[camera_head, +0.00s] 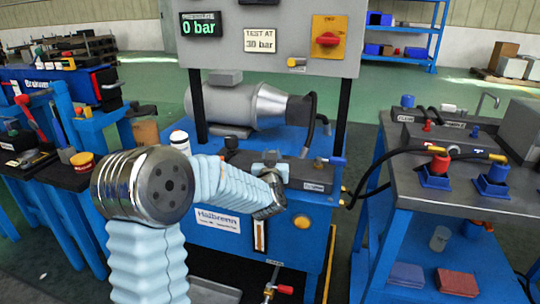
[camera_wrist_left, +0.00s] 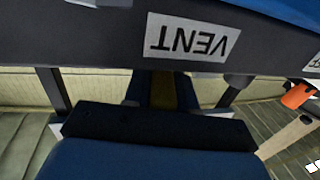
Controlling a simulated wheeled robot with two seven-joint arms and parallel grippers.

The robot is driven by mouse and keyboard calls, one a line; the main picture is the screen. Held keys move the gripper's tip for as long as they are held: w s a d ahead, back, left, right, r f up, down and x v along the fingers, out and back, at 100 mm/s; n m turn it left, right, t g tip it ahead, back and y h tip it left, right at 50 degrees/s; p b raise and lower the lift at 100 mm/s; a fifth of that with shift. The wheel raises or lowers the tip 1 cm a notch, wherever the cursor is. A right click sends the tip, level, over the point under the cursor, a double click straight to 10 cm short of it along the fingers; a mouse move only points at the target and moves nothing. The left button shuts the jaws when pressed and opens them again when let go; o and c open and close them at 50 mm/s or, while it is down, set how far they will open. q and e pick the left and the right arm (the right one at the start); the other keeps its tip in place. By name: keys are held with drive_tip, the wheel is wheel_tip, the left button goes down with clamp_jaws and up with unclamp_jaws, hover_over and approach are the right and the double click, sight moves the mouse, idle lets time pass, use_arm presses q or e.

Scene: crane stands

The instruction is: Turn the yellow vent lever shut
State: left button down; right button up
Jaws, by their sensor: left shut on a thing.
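My left gripper (camera_head: 270,162) is at the dark valve block (camera_head: 302,172) on top of the blue pump unit. In the left wrist view, a narrow, shadowed, dark yellow piece (camera_wrist_left: 163,92) sits between the two blue fingers; it appears to be the vent lever, and the gripper is shut on it. A white VENT label (camera_wrist_left: 192,38), upside down, is on the block face beyond it. The lever is hidden by my gripper in the head view, so its angle cannot be told. My right gripper is not in view.
A panel (camera_head: 270,30) above shows 0 bar and carries a red knob (camera_head: 328,39) on a yellow plate. A grey motor (camera_head: 240,104) lies behind the block. A blue knob (camera_head: 337,161) is at the block's right end. A hose bench (camera_head: 455,195) stands right.

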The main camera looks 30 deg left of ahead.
use_arm(q)
drive_tip(key=shift+n+y, duration=0.3)
drive_tip(key=shift+y, duration=0.2)
drive_tip(key=c, duration=1)
unclamp_jaws()
drive_tip(key=b+v, duration=0.1)
drive_tip(key=v, duration=1.2)
drive_tip(key=shift+s+d+r, duration=0.25)
drive_tip(key=shift+s, duration=0.1)
